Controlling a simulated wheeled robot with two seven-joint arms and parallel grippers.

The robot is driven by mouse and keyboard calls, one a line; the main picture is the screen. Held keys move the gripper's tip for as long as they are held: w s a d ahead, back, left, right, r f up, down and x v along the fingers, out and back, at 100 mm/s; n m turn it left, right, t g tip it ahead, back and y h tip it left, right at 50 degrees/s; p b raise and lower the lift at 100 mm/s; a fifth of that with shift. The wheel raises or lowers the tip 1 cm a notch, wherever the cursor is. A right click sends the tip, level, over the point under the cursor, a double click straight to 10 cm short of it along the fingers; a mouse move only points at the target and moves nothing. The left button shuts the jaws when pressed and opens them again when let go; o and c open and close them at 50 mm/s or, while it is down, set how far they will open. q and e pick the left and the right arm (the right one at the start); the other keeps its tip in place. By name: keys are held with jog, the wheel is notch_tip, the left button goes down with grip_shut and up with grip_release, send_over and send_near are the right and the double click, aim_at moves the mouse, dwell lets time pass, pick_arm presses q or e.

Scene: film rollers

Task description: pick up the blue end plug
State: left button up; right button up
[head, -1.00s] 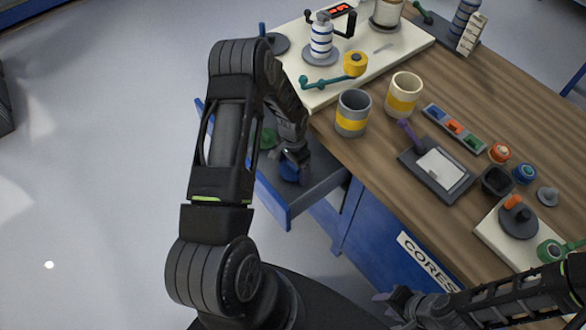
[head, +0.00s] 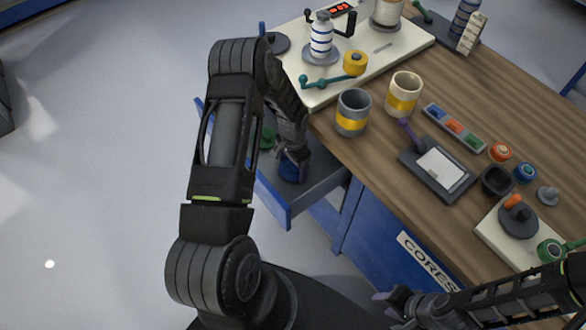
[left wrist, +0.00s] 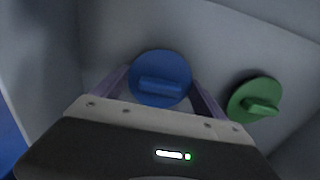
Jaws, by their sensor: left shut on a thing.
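The blue end plug is a round disc with a raised bar across it. It shows in the head view (head: 289,173) low in the open blue drawer, and in the left wrist view (left wrist: 160,78). My left gripper (head: 293,160) reaches down into the drawer and is shut on the blue end plug, with one finger on each side of the disc. The gripper partly hides it in the head view. My right gripper (head: 402,302) is near the bottom of the head view, away from the drawer; its jaws are too unclear to judge.
A green plug (left wrist: 256,98) lies beside the blue one in the drawer (head: 275,202). The drawer walls stand close around my left gripper. A grey cup (head: 353,112) and a cream cup (head: 403,94) stand on the wooden table (head: 520,90) near its edge.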

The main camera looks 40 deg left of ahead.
pick_arm(q)
jog(key=shift+r, duration=0.2)
notch_tip(320, 180, up, 9)
jog(key=shift+f+b, duration=0.2)
jog(key=shift+b, duration=0.65)
jog(key=shift+r, duration=0.55)
